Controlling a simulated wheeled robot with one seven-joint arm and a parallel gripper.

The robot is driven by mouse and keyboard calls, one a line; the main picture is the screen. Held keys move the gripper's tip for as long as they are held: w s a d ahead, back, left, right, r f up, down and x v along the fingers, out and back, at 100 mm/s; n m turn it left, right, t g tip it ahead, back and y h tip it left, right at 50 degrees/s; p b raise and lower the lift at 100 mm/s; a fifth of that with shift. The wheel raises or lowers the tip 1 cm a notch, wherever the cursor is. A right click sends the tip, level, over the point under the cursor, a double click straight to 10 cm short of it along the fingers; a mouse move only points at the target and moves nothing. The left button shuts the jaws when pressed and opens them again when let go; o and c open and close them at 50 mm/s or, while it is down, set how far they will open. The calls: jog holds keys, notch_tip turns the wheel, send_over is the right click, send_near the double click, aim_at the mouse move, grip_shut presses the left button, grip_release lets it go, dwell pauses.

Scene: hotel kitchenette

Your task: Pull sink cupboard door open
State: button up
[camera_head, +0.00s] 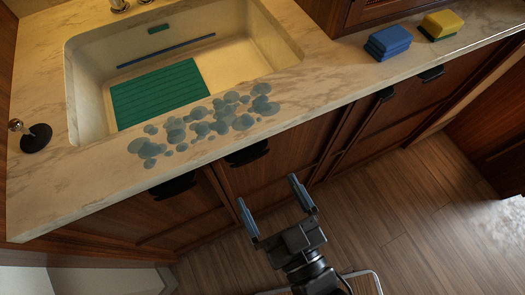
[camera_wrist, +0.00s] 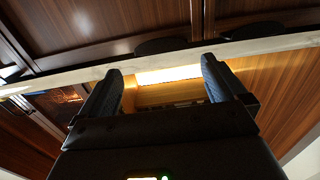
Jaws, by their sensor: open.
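The sink cupboard doors are brown wood panels under the counter in the head view. The left door (camera_head: 185,212) has a black handle (camera_head: 174,187) near its top. The door beside it (camera_head: 285,160) has another black handle (camera_head: 248,154). All these doors look shut. My gripper (camera_head: 269,199) is open and empty, in front of the doors, with its fingers spread and pointing towards the counter front. It looks apart from the handles. In the wrist view my gripper (camera_wrist: 160,80) has both fingers apart, with dark handles and wood panels beyond; which handle is which I cannot tell.
The pale sink (camera_head: 90,95) holds a green mat (camera_head: 158,92). Bluish round patches (camera_head: 205,125) cover the counter's front edge. Blue sponges (camera_head: 389,43) and a yellow-green sponge (camera_head: 442,25) lie at the right. More black handles (camera_head: 431,74) line the cupboards. The wood floor (camera_head: 400,190) is clear.

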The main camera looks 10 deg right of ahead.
aim_at(251, 160)
jog(key=p+x, duration=0.1)
jog(key=x, duration=0.6)
jog(key=shift+w+a, duration=0.1)
jog(key=shift+w, duration=0.25)
jog(key=c, duration=1.3)
jog(key=shift+s, duration=0.1)
jog(key=shift+s+f, duration=0.1)
